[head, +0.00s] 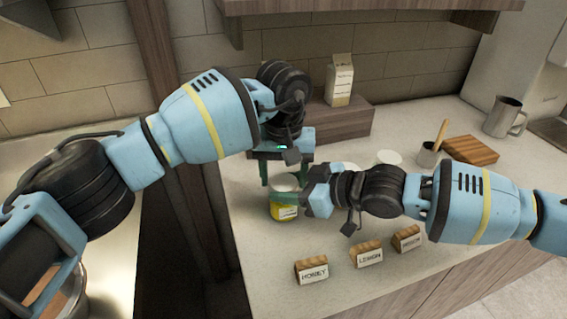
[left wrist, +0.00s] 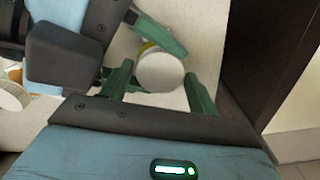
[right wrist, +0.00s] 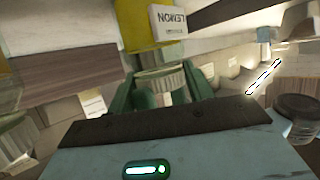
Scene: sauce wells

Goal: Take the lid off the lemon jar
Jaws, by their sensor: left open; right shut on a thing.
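The lemon jar (head: 284,212) stands upright on the counter, with yellow below, a white label and a pale round lid (head: 285,181) on top. The lid shows from above in the left wrist view (left wrist: 161,73). My right gripper (head: 285,197) is shut on the jar from the right, its fingers across the upper part. In the right wrist view the jar appears upside down, its LEMON label (right wrist: 171,22) legible. My left gripper (head: 284,170) points down just above the lid, open, one finger on each side and apart from it.
Three wooden card holders (head: 370,254) stand along the front of the counter. A carton (head: 340,80) stands on a wooden riser behind. At the right are a small cup (head: 428,156), a wooden board (head: 470,150) and a metal mug (head: 503,117). Pale round lids lie behind my right arm.

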